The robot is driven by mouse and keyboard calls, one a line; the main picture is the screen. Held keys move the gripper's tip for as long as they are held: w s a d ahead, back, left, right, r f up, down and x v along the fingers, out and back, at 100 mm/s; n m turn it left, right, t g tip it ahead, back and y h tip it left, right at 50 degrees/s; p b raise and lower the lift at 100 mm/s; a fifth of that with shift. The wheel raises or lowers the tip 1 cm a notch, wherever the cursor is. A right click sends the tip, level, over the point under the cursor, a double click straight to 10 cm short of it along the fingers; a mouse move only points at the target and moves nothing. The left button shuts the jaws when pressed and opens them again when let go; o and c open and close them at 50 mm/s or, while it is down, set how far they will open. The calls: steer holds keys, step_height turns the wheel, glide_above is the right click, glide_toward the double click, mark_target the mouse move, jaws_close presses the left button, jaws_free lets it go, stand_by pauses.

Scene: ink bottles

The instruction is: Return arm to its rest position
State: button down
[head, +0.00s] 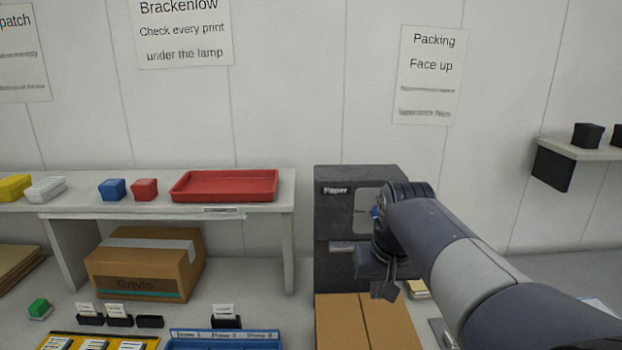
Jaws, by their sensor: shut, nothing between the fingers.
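My arm reaches in from the lower right of the head view, and my gripper (385,291) hangs at its end, pointing down. It is shut and empty. It is in front of the dark grey cabinet labelled "Paper" (330,220) and appears above the right side of a brown cardboard box (345,322). The arm and wrist hide part of the cabinet's right side. I cannot tell how far the fingertips are from the box. No ink bottle can be made out for certain.
A raised shelf (100,208) at left holds a red tray (225,186) and small coloured boxes. A carton (145,264) stands under it. A blue tray (225,344), a yellow tray (63,336) and black card holders are in front. A wall shelf (580,149) is at right.

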steer(key=b, duration=0.2)
glide_toward(371, 332)
steer(key=x, duration=0.5)
steer(key=shift+w+a, duration=0.2)
steer(key=shift+f+b, duration=0.5)
steer(key=shift+f, duration=0.35)
steer(key=shift+d+r, duration=0.1)
